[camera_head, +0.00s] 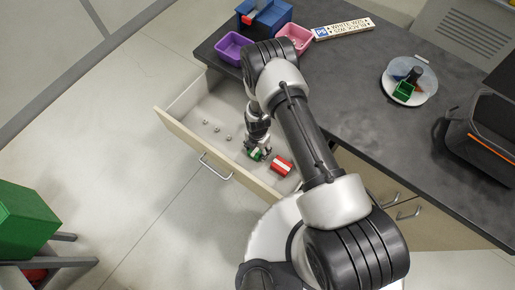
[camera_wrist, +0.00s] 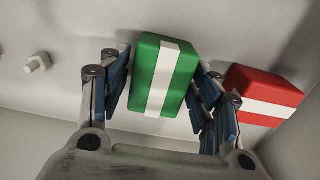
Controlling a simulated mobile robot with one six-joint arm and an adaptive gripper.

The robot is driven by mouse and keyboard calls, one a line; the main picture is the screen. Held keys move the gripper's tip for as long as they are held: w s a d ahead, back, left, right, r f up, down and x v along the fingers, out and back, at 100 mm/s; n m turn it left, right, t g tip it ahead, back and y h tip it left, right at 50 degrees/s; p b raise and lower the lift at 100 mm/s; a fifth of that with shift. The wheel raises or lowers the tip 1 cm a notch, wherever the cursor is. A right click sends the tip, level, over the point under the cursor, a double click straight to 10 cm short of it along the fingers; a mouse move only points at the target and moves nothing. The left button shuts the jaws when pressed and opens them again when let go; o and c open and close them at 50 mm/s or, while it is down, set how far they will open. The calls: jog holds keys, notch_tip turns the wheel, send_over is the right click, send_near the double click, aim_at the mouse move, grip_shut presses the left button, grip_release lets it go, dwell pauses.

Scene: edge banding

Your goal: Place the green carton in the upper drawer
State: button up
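The green carton (camera_wrist: 163,75) with a white stripe is low inside the open upper drawer (camera_head: 190,140). It also shows in the head view (camera_head: 255,154), partly hidden by my gripper. My gripper (camera_head: 259,150) reaches down into the drawer. In the wrist view my gripper (camera_wrist: 163,85) has its blue-padded fingers on either side of the green carton. A narrow gap shows between the left finger and the carton, and the right finger is very close to it. The fingers look open around the carton.
A red carton (camera_head: 281,165) with a white stripe lies in the drawer, right beside the gripper's right finger. Several small nuts (camera_head: 217,130) lie to the left. A purple bin (camera_head: 232,47) and a pink bin (camera_head: 295,37) stand on the dark worktop (camera_head: 345,75) behind.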

jog(key=shift+o, duration=0.4)
jog(key=shift+r, duration=0.1)
jog(key=shift+r+p, duration=0.3)
jog(key=shift+r, duration=0.05)
notch_tip(320, 180, up, 12)
jog(key=p, duration=0.2)
jog(key=shift+f+p, duration=0.25)
jog(key=shift+p, duration=0.05)
jog(key=w+d+r+m+t, duration=0.15)
jog(key=r+m, duration=0.25)
jog(key=r, duration=0.7)
jog(key=s+d+r+m, duration=0.15)
jog(key=r+m, duration=0.25)
jog(key=r, duration=0.7)
jog(key=w+d+r+m+t, duration=0.1)
jog(key=w+d+r+m, duration=0.3)
jog(key=r, duration=0.6)
jog(key=s+d+r+m+t, duration=0.1)
jog(key=s+d+r+m, duration=0.2)
jog(key=s+r+m, duration=0.8)
jog(key=s+d+r+m, duration=0.1)
jog(key=s+r+m, duration=0.1)
jog(key=s, duration=0.4)
jog(key=s+d+r+m+t, duration=0.1)
jog(key=s+r+m, duration=0.2)
jog(key=s, duration=0.3)
jog(key=shift+s+d+r, duration=0.3)
jog(key=shift+s+r, duration=0.05)
jog(key=shift+r, duration=0.1)
